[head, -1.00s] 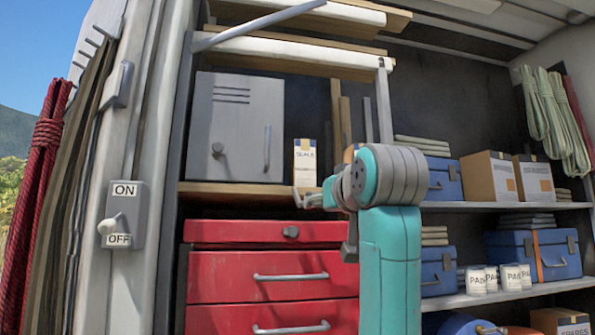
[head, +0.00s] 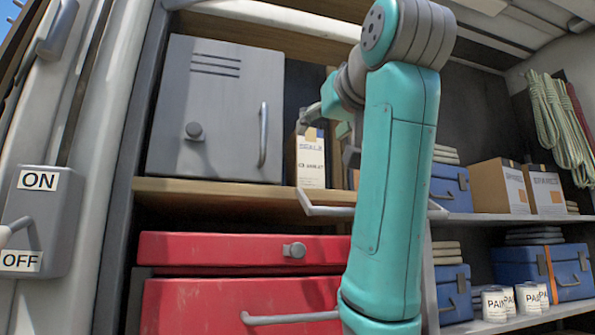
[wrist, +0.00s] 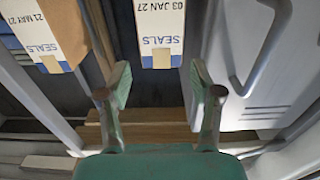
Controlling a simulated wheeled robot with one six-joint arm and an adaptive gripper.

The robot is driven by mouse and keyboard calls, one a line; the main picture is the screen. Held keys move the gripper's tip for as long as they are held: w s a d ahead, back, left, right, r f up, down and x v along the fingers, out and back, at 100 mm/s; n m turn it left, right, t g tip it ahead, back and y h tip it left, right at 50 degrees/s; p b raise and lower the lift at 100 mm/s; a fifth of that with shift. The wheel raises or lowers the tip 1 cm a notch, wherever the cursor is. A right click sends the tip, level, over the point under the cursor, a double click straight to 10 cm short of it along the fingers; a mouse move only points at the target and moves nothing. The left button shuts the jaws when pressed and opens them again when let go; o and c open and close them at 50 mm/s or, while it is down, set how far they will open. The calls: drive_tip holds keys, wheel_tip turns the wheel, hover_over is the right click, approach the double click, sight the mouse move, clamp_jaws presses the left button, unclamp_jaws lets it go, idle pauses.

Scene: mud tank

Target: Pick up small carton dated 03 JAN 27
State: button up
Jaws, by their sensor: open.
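The small carton dated 03 JAN 27 (wrist: 159,32) is white and tan, with "SEALS" printed on it. In the wrist view it appears upside down at top centre, just beyond the fingertips. In the head view the carton (head: 311,165) stands upright on the wooden shelf, right of the grey cabinet. My gripper (wrist: 160,82) is open and empty, its fingers to either side of the carton's line and apart from it. In the head view my gripper (head: 322,120) is by the carton's top, partly hidden by my arm.
A similar carton dated 21 MAY 27 (wrist: 45,32) stands to the left in the wrist view. The grey cabinet (head: 216,105) with its handle is close beside the target. Red drawers (head: 240,250) lie below the shelf (head: 215,193).

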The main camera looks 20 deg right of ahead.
sight(304, 147)
drive_tip(key=w, duration=1)
drive_tip(key=shift+w+a+r, duration=0.1)
drive_tip(key=shift+w, duration=0.25)
drive_tip(key=c, duration=1)
